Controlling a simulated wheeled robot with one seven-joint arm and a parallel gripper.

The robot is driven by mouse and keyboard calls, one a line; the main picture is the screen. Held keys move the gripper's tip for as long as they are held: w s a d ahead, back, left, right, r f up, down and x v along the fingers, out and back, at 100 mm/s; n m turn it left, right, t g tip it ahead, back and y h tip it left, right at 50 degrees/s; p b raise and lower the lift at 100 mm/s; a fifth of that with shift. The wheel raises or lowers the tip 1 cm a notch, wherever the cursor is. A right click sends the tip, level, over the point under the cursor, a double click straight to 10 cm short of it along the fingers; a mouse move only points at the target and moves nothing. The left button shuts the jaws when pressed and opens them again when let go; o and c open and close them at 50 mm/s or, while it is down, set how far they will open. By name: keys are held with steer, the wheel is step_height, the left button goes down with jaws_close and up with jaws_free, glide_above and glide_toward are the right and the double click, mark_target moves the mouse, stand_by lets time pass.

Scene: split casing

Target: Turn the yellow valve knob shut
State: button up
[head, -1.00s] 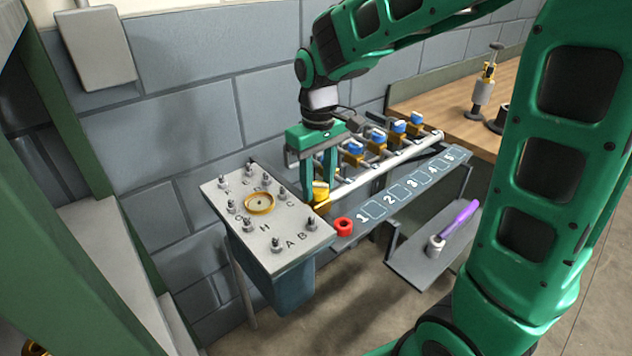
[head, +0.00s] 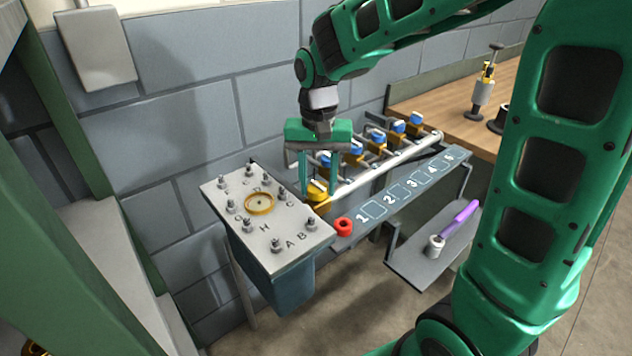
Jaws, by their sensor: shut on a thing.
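The yellow valve knob (head: 316,190) sits at the near left end of the pipe manifold, just right of the grey lettered plate. My gripper (head: 318,183) points straight down over it, one finger on each side. It is shut on the yellow knob. The fingers partly cover the knob, and its exact angle is hard to read.
Several blue-topped valves (head: 376,136) line the pipe behind, close to my gripper. The lettered casing plate (head: 232,207) with studs stands left. A purple-handled tool (head: 459,221) rests on the lower shelf.

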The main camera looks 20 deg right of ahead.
mark_target(318, 183)
steer(key=shift+w+r+m, duration=0.1)
steer(key=shift+w+m, duration=0.05)
steer(key=shift+m, duration=0.15)
steer(key=o, duration=1.1)
steer(key=shift+c, duration=0.2)
step_height(318, 183, up, 11)
steer(key=shift+f, duration=0.2)
steer(key=s+d+f, duration=0.5)
steer(key=s+d, duration=0.4)
steer(key=s, duration=0.3)
steer(key=s+d+f, duration=0.5)
steer(key=s+d, duration=0.4)
steer(key=s, duration=0.2)
steer(key=shift+s+m, duration=0.4)
